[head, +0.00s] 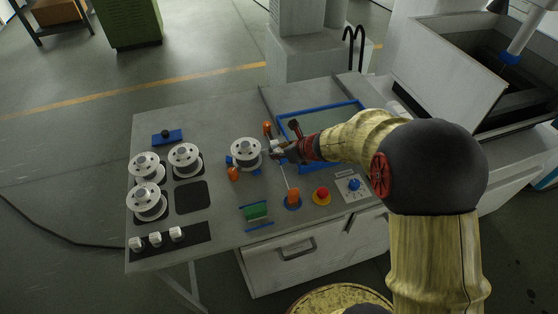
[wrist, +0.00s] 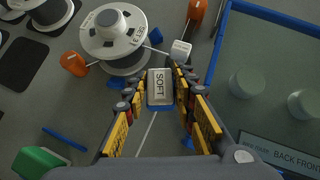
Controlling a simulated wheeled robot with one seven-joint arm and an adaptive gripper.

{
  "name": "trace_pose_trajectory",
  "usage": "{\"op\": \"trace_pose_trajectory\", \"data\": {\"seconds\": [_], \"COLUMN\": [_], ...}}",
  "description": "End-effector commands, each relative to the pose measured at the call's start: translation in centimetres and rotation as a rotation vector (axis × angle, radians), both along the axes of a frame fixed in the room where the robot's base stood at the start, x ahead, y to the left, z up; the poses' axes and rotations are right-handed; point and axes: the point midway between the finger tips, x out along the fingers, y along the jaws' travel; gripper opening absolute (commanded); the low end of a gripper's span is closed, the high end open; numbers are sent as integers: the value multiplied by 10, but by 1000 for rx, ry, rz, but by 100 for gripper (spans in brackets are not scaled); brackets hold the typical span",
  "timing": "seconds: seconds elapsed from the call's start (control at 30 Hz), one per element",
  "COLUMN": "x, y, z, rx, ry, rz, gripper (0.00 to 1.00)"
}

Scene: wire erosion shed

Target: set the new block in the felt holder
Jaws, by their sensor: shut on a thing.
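My gripper (wrist: 160,78) is shut on a pale grey block marked SOFT (wrist: 160,88), with a blue edge at its near side. In the head view my gripper (head: 277,151) is just right of a grey spool (head: 246,149), above the bench. I cannot clearly pick out the felt holder. The underside of the held block is hidden.
Orange posts (head: 234,174) stand by the spool. A blue-framed panel (head: 334,123) is at right. Several spools (head: 148,201) and a dark strip (head: 195,236) with white blocks (head: 155,239) are at left. A red button (head: 322,194) and green piece (head: 257,212) sit at the front.

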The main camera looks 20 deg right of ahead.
Motion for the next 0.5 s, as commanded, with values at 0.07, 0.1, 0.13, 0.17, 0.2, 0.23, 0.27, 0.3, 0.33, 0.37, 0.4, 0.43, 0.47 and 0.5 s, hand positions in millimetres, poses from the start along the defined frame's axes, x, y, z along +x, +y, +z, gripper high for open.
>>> {"op": "trace_pose_trajectory", "data": {"seconds": [0.07, 0.1, 0.13, 0.17, 0.2, 0.23, 0.27, 0.3, 0.33, 0.37, 0.4, 0.43, 0.47, 0.5], "x": [3, 4, 5, 7, 9, 10, 9, 9, 9, 9, 9, 9, 9, 9], "y": [0, 1, 1, 1, 1, 1, 1, 1, 1, 1, 1, 1, 1, 1], "z": [-4, -5, -6, -8, -11, -15, -20, -26, -31, -35, -40, -41, -42, -42], "rx": [0, 0, 0, 0, 0, 0, 0, 0, 0, 0, 1, 0, 0, -1], "ry": [0, 0, 0, 0, 0, 0, 0, 1, 0, 1, 0, 0, -1, -1], "rz": [0, 0, 0, 0, 0, 0, 0, 0, 0, -1, -1, 0, -1, 0], "gripper": [0, 0, 0, 0, 0, 0, 0, 0, 0, 0, 0, 0, 0, 0]}}
